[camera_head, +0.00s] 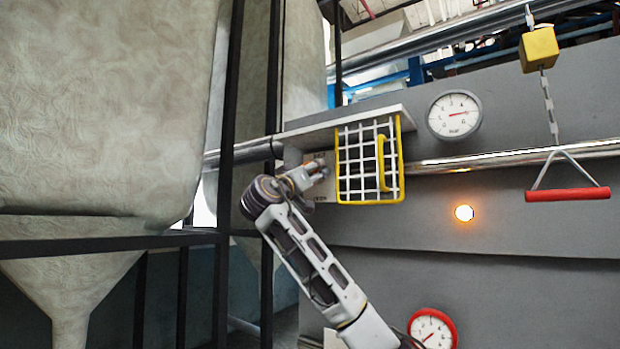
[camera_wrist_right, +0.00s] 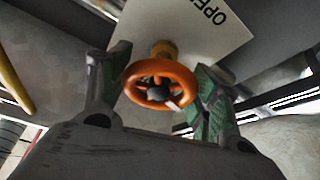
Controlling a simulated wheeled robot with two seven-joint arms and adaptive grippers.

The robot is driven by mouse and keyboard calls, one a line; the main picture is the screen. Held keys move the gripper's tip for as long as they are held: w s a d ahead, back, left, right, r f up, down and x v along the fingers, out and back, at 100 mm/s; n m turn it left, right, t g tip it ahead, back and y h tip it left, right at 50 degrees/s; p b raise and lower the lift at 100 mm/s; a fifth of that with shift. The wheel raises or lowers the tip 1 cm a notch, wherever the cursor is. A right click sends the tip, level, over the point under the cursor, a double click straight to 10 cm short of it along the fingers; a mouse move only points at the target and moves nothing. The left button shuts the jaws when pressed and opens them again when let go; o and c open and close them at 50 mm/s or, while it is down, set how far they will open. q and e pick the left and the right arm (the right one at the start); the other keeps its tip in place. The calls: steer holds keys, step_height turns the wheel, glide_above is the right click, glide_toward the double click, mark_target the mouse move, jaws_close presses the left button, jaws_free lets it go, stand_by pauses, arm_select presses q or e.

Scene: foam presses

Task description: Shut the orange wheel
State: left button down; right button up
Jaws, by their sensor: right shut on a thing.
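The orange wheel (camera_wrist_right: 160,88) is a small handwheel with spokes on a brass-coloured stem, in the middle of the right wrist view. The fingers of my right gripper (camera_wrist_right: 163,74) stand on both sides of its rim and are shut on it. In the head view my right gripper (camera_head: 314,174) is at the wall just left of the yellow-framed guard and mostly hides the wheel. A pale plate (camera_wrist_right: 190,30) behind the wheel carries the word OPEN. My left gripper is in neither view.
A white grid guard with a yellow frame (camera_head: 368,162) is close to the right of my gripper, under a grey ledge (camera_head: 350,120). A red pull handle (camera_head: 567,194) hangs at the far right. Dark frame posts (camera_head: 231,120) stand left of my arm. A lamp (camera_head: 464,213) glows orange.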

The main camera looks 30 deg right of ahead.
steer(key=m+g+h+b, duration=0.1)
steer(key=m, duration=0.2)
steer(key=shift+w+f, duration=0.1)
steer(key=shift+f, duration=0.05)
steer(key=m+g, duration=0.2)
steer(key=m, duration=0.1)
steer(key=shift+m+h+b, duration=0.3)
steer(key=shift+h, duration=0.1)
steer(key=m+g, duration=0.1)
steer(key=m, duration=0.2)
steer(key=shift+g, duration=0.3)
steer(key=m+g+p, duration=0.1)
steer(key=m, duration=0.1)
steer(key=m+g+p, duration=0.1)
steer(key=m, duration=0.2)
steer(key=shift+m+g, duration=0.3)
steer(key=shift+g, duration=0.1)
steer(key=m+g, duration=0.1)
steer(key=m, duration=0.1)
steer(key=shift+m+g+p, duration=0.3)
steer(key=shift+m, duration=0.1)
steer(key=shift+m+g, duration=0.4)
steer(key=shift+m, duration=0.9)
steer(key=shift+m+y, duration=0.3)
steer(key=o, duration=1)
